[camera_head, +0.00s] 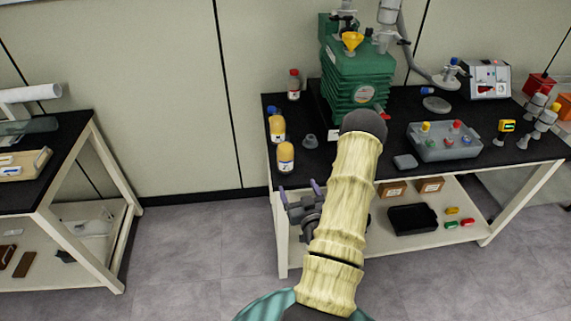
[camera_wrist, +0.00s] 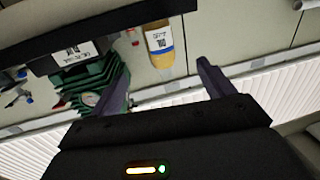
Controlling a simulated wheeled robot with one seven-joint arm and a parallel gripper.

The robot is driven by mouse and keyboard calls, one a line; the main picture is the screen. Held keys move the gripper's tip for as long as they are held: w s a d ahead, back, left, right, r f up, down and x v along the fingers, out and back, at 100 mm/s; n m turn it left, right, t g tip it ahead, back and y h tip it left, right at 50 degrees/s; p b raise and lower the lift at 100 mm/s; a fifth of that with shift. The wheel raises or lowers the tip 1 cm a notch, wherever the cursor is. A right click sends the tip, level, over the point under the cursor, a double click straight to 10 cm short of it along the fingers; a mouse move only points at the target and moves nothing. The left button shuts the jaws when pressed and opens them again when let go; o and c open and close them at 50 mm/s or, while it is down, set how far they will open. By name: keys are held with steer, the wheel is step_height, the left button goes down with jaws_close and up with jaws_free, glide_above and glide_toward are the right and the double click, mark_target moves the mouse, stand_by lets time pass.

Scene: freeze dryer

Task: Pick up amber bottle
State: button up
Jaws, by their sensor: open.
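Two amber bottles with pale labels stand upright near the left edge of the black-topped table, one in front (camera_head: 285,157) and one behind (camera_head: 277,128). One amber bottle (camera_wrist: 159,45) shows in the wrist view, upper middle, with a white coded label. I cannot tell which of the two it is. My gripper (camera_head: 300,189) is open and empty, in front of the table's left front corner and below the bottles in the head view. In the wrist view its fingers (camera_wrist: 162,69) are spread, with the bottle beyond the gap, apart from them.
A red-capped bottle (camera_head: 293,85) stands behind the amber ones. A green machine (camera_head: 360,82) with a yellow funnel stands right of them. A grey bin (camera_head: 445,145) is further right. The black tabletop edge (camera_wrist: 90,33) crosses the upper left wrist view.

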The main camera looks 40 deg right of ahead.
mark_target(289, 164)
steer(key=shift+s+d, duration=0.15)
steer(key=shift+s, duration=0.05)
steer(key=p+x, duration=0.2)
steer(key=x, duration=1)
steer(key=shift+w+d+p, duration=0.1)
steer(key=shift+w+p, duration=0.05)
steer(key=shift+p, duration=0.2)
steer(key=shift+a+p+x, duration=0.2)
steer(key=shift+p+x, duration=0.5)
steer(key=shift+x, duration=1.85)
steer(key=shift+w+r, duration=0.1)
